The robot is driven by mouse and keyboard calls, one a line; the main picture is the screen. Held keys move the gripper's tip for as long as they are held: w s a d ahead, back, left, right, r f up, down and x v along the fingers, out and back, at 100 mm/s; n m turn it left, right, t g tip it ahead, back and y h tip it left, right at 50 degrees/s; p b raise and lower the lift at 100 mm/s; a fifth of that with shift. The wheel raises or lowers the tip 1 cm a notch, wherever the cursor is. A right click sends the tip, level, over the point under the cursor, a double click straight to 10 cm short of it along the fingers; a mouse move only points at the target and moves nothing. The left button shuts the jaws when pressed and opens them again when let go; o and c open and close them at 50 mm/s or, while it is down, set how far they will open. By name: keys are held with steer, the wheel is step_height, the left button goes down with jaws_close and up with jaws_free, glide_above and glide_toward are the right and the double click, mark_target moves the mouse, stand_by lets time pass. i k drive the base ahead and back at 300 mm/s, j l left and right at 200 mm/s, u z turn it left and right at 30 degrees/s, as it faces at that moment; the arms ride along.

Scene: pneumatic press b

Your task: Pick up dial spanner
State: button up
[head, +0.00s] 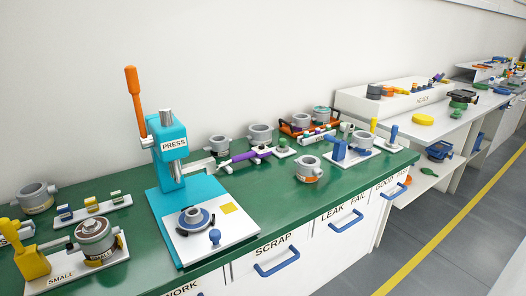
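I cannot tell for certain which object is the dial spanner. A long tool with a purple grip (247,157) lies on the green bench top, to the right of the teal press, with a grey end toward the press. It is the most spanner-like thing in view. My gripper is not in view.
The teal press (168,143) with its orange lever stands on the green bench (288,192). Grey round bodies (308,168) stand around it. A yellow-handled SMALL fixture (31,262) is at left. Drawers with blue handles (277,262) line the bench front. Floor is clear at right.

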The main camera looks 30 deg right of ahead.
mark_target(255, 151)
steer(key=i+l, duration=0.1)
steer(key=l, duration=0.9)
steer(key=i+l, duration=0.1)
steer(key=l, duration=0.85)
steer(key=i+l, duration=0.1)
steer(key=l, duration=1.85)
steer(key=i, duration=1.05)
